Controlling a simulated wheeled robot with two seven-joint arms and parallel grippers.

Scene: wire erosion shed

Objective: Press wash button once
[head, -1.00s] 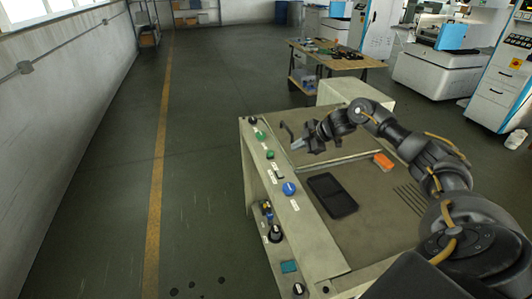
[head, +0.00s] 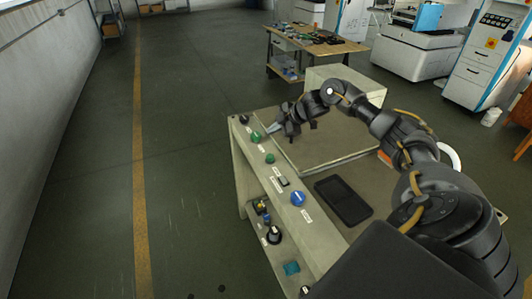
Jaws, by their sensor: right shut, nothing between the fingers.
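The control strip (head: 290,217) runs along the left edge of the machine table. It carries a green button (head: 256,137), a smaller green button (head: 269,158), a small dark switch (head: 283,181) and a blue button (head: 297,198). Their labels are too small to read, so I cannot tell which one is the wash button. My right gripper (head: 271,129) is shut and empty. Its tip is close to the far green button, just to its right; I cannot tell whether they touch. My left gripper is not in view.
A black knob (head: 244,119) sits at the strip's far end. A lower ledge holds another black knob (head: 274,236) and a teal block (head: 291,268). A black tray (head: 343,200) lies on the table. The floor to the left is clear.

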